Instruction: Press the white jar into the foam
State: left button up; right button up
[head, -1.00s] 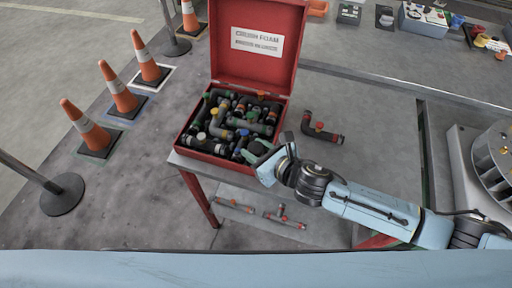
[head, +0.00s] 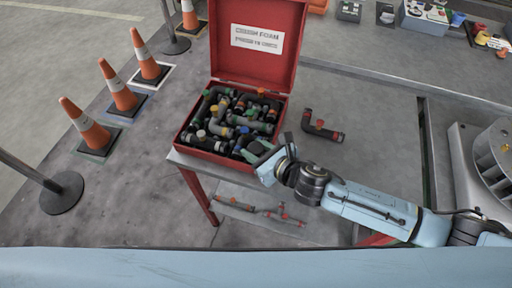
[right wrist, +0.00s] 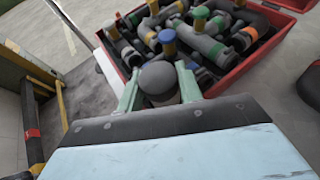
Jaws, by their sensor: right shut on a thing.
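My right gripper (head: 264,152) is at the front right corner of the open red box (head: 209,145). In the right wrist view, its pale green fingers (right wrist: 158,92) are shut on a dark grey round-topped piece (right wrist: 159,77). The piece's lower part is hidden, and in the head view the arm and fingers mostly hide it. I cannot make out a clearly white jar. A pipe fitting with a whitish cap (head: 201,133) sits in the box. The box is full of dark pipe fittings, and no bare foam shows between them. My left gripper is not in view.
The box's labelled lid (head: 257,40) stands open behind it. A dark elbow pipe (head: 322,126) lies on the grey table right of the box. Traffic cones (head: 84,125) stand on the floor at left. More pipes (head: 262,212) lie below the table's front edge.

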jog(key=shift+f, duration=0.45)
jog(key=o, duration=1.1)
jog(key=shift+s+d, duration=0.1)
jog(key=p+v, duration=0.1)
jog(key=v, duration=1.2)
jog(key=shift+s+r, duration=0.15)
